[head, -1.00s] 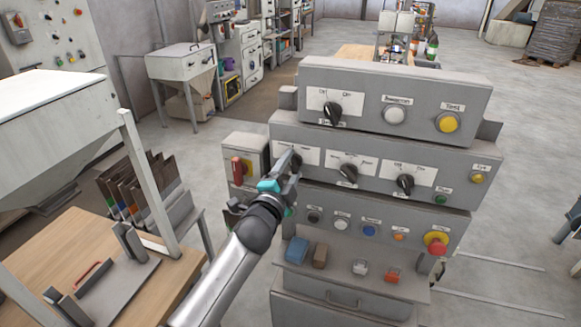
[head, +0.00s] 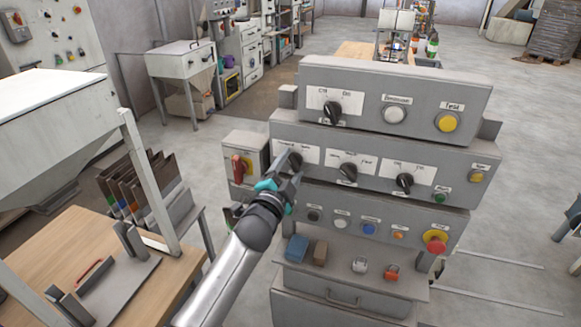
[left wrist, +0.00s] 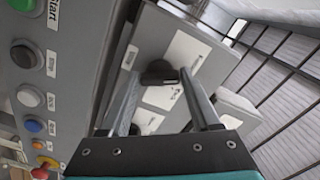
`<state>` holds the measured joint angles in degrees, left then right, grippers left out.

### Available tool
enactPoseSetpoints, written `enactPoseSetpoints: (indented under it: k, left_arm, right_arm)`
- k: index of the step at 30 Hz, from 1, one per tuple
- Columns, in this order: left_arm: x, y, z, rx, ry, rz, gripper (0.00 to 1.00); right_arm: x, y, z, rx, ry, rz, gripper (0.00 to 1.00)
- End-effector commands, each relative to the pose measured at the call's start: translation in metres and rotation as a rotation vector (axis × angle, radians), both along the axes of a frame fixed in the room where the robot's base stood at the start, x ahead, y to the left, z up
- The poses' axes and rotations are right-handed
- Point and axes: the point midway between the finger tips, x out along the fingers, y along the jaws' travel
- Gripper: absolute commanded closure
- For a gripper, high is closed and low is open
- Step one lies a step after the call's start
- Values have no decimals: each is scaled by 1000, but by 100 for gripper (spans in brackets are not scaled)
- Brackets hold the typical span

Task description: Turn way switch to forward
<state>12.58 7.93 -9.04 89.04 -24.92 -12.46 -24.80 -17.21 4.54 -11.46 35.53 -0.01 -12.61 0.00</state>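A grey control panel (head: 380,135) fills the middle of the head view. A black rotary knob (head: 291,161) sits on a white label plate at the left of its middle row; I cannot read which label is the way switch. My left gripper (head: 287,182) is just below and in front of this knob in the head view. In the left wrist view, my left gripper (left wrist: 160,88) is open, its two fingers apart with a dark knob (left wrist: 158,73) showing between their tips. No contact is clear. My right gripper is not in view.
Other knobs (head: 348,172) and (head: 405,182) share the row. Below are buttons and a red emergency stop (head: 436,239). A wooden table (head: 60,255) stands at the left.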

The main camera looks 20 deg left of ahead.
Motion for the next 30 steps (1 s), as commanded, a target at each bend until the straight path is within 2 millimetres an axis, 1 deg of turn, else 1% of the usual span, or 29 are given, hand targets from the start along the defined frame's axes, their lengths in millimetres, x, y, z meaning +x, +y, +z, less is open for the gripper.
enactPoseSetpoints:
  k: [1, 6, 14, 17, 20, 23, 30]
  left_arm:
    - [0, 0, 0, 0, 1, 0, 30]
    - [0, 0, 0, 3, 0, 0, 11]
    - [-1, 0, 0, 4, -1, -1, 10]
    - [-4, 0, 0, 4, -1, -1, 10]
    - [-13, 0, -1, 5, 0, -1, 10]
    - [-27, 0, 0, 5, 0, -1, 10]
    - [-68, 2, -1, 4, 0, -1, 10]
  right_arm:
    - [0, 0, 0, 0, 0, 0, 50]
    - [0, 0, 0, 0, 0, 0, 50]
    - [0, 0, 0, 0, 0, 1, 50]
    - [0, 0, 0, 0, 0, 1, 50]
    - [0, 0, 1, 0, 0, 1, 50]
    - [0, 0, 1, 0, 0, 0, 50]
    - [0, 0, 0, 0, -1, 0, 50]
